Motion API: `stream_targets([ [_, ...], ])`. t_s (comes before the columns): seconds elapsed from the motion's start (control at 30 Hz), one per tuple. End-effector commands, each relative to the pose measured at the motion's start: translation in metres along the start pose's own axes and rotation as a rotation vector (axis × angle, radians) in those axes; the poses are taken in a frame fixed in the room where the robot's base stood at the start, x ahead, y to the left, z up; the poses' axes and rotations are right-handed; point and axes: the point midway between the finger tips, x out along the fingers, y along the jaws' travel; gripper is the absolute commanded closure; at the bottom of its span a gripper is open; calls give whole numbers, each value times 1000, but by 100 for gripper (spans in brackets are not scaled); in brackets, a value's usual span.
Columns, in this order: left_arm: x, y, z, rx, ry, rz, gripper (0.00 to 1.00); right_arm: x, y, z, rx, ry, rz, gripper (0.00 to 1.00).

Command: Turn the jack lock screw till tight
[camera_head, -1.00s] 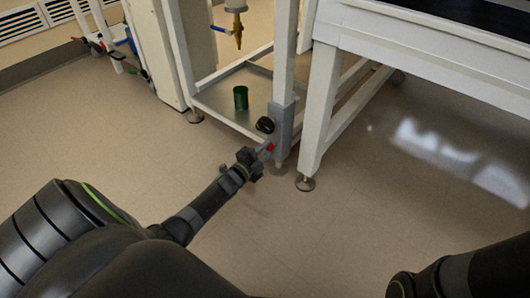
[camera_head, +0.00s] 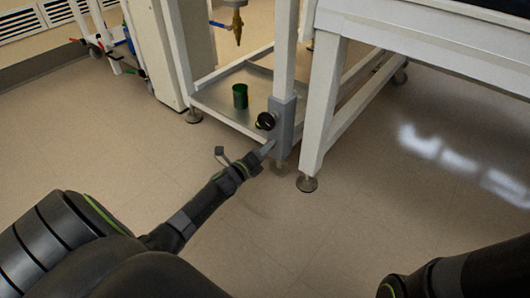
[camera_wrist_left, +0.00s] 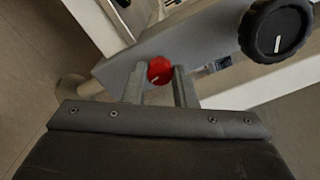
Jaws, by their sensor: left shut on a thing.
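The lock screw's small red knob (camera_wrist_left: 160,70) is at the lower part of the grey jack housing (camera_head: 284,128). My left gripper (camera_head: 265,149) reaches it from the lower left. In the left wrist view its two fingers (camera_wrist_left: 160,84) are on either side of the red knob, shut on it. A white mark on the knob points to the lower left. In the head view the knob is hidden by the gripper. A larger black knob (camera_wrist_left: 277,27) with a white line sits to its right, also seen in the head view (camera_head: 265,121). My right gripper is out of view.
The housing is on a white frame leg (camera_head: 285,55). A low metal shelf (camera_head: 215,97) behind it holds a green cup (camera_head: 240,96). A white table leg (camera_head: 322,110) stands close on the right. The floor in front is clear.

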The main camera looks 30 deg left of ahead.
Motion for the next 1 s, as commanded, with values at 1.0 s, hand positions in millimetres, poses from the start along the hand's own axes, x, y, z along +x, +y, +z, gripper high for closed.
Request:
stream_targets([
  [1.0,-1,1,0,223,1,3,72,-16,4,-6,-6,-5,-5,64],
])
